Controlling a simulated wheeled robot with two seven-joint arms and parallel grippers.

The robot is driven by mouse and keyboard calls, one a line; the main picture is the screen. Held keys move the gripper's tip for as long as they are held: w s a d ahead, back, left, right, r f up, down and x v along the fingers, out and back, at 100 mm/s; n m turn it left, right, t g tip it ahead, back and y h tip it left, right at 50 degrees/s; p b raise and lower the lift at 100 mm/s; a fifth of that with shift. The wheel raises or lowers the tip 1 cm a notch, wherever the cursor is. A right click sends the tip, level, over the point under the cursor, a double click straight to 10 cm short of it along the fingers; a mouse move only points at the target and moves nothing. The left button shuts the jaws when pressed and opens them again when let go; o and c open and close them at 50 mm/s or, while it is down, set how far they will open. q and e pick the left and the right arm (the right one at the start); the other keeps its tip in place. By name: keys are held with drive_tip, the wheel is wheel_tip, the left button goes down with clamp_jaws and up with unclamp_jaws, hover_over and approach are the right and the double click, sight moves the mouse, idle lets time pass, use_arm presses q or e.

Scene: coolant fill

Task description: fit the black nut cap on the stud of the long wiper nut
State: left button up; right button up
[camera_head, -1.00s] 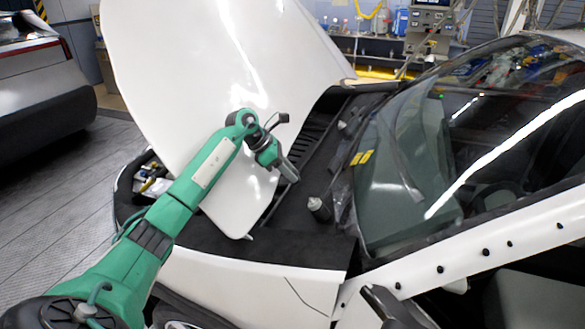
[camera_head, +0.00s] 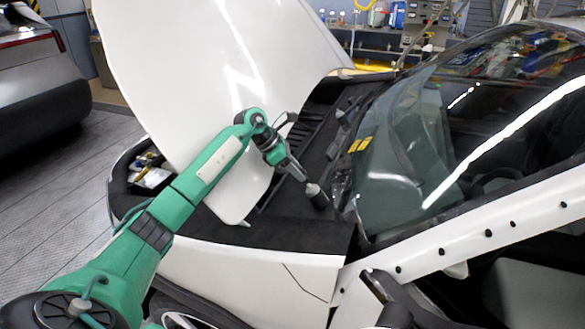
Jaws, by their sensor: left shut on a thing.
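My left gripper (camera_head: 297,170) is in the head view above the dark cowl between the raised white hood and the windshield. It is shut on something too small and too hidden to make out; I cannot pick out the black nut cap. A dark cylinder with a light grey top (camera_head: 316,195) stands on the cowl just right of and below the fingertips. I cannot tell whether they touch. The long wiper nut and its stud cannot be told apart here. My right gripper is not in view.
The raised white hood (camera_head: 200,70) stands left of and behind the gripper. The windshield (camera_head: 410,185) slopes up on the right. A dark cover (camera_head: 285,235) lies along the near fender. An open bay with small items (camera_head: 150,175) is at the left.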

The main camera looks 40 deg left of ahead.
use_arm(q)
drive_tip(key=shift+d+f, duration=0.1)
drive_tip(key=shift+f, duration=0.05)
idle(0.8)
idle(0.5)
drive_tip(key=shift+b, duration=0.7)
drive_tip(key=shift+b+x, duration=0.6)
drive_tip(key=shift+x, duration=0.55)
idle(0.4)
drive_tip(key=o, duration=1)
drive_tip(key=shift+s+f, duration=0.1)
